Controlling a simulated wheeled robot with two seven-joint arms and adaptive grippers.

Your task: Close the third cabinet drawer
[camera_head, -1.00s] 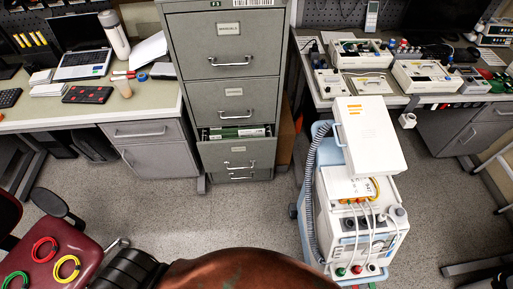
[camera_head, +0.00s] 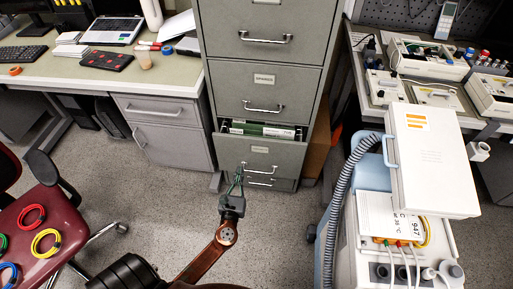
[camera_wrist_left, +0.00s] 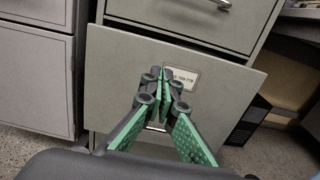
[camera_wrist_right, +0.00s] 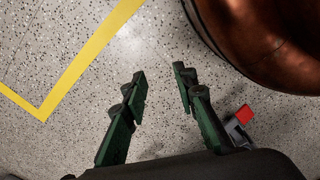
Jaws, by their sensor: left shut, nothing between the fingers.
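The grey metal filing cabinet (camera_head: 270,80) stands at the centre of the head view. Its open drawer (camera_head: 285,152), above the bottom drawer, sticks out a little, with green and white folders (camera_head: 262,130) showing inside. In the left wrist view the drawer front (camera_wrist_left: 225,95) has a label, and its handle (camera_wrist_left: 156,126) is partly hidden behind my fingers. My left gripper (camera_head: 238,178) is shut and empty in front of the drawer face, left of the handle's middle in the head view. I cannot tell whether it touches. My right gripper (camera_wrist_right: 160,75) is open and empty above the floor.
A white medical cart (camera_head: 430,160) with a grey hose stands right of the cabinet. A desk with a side cabinet (camera_head: 165,130) is at its left. A dark red chair (camera_head: 45,235) with coloured rings is at lower left. Speckled floor (camera_head: 140,210) in front is clear.

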